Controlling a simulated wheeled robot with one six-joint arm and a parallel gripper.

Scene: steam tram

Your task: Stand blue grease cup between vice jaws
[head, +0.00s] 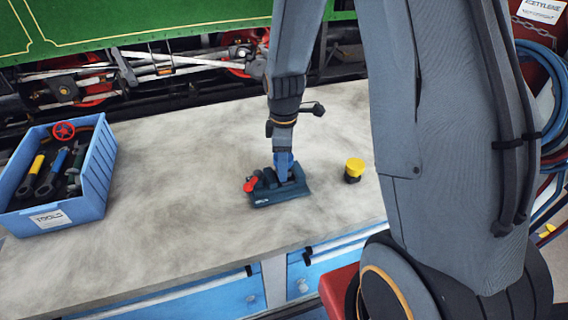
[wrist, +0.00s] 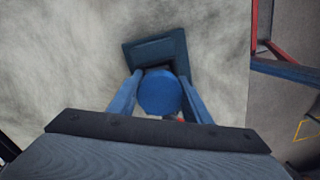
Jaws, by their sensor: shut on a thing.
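The vice (head: 266,194), dark blue-grey with a red handle, sits on the grey bench in the head view. My gripper (head: 284,172) points down right over it. In the wrist view, the blue grease cup (wrist: 159,93) shows as a round blue top between the two blue fingers of my gripper (wrist: 158,104), which is shut on it. The vice (wrist: 155,47) lies just beyond and under the cup there. The cup's lower part is hidden, so I cannot tell whether it is between the jaws or touching the vice.
A dark cup with a yellow top (head: 354,169) stands on the bench right of the vice. A blue tool crate (head: 72,211) is at the left. The bench (head: 190,150) is clear between crate and vice. A green tram (head: 120,22) stands behind.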

